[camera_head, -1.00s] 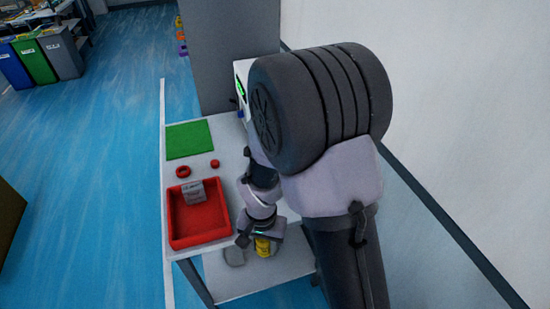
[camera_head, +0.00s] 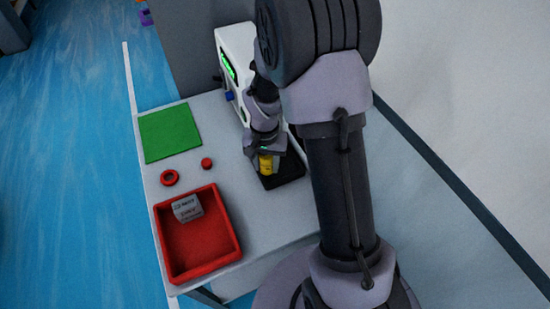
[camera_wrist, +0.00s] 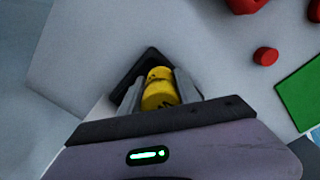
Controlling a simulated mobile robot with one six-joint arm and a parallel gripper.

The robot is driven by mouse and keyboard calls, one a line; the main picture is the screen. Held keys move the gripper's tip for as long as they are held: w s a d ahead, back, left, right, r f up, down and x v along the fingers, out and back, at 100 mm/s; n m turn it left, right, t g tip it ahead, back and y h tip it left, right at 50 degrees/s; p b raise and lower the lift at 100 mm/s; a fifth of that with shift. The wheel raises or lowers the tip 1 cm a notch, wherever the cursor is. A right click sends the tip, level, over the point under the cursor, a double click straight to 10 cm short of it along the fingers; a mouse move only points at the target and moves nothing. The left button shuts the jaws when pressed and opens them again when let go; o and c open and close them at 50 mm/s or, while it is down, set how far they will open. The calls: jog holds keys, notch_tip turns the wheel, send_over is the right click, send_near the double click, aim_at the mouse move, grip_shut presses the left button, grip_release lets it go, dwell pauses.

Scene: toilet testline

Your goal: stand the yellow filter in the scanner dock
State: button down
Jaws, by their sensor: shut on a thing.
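The yellow filter (camera_head: 265,165) is a small yellow cylinder held in my gripper (camera_head: 264,158). My gripper is shut on it; in the wrist view the filter (camera_wrist: 159,92) shows between the two grey fingers. The filter is over or at the left part of a black tray-like base (camera_head: 289,171) in front of the white machine with a green display (camera_head: 229,50), which appears to be the scanner. The black base (camera_wrist: 126,75) also shows behind the filter in the wrist view. I cannot tell whether the filter touches it.
A red bin (camera_head: 232,243) holding a grey labelled block (camera_head: 187,208) stands at the table's front left. A red ring (camera_head: 169,178), a small red round piece (camera_head: 207,163) and a green mat (camera_head: 170,132) lie behind it. A grey panel rises at the back.

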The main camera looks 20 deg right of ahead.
jog(key=w+d, duration=0.2)
jog(key=d, duration=0.1)
jog(key=w+d, duration=0.1)
jog(key=d, duration=0.1)
jog(key=shift+w+f+b, duration=0.2)
jog(key=shift+f+b, duration=0.15)
jog(key=shift+b, duration=0.05)
jog(key=shift+a+f+b, duration=0.1)
jog(key=shift+f+b, duration=0.9)
jog(key=shift+f, duration=0.9)
jog(key=c, duration=0.9)
grip_release()
jog(key=shift+r, duration=0.1)
jog(key=shift+o, duration=0.2)
jog(key=shift+r, duration=0.1)
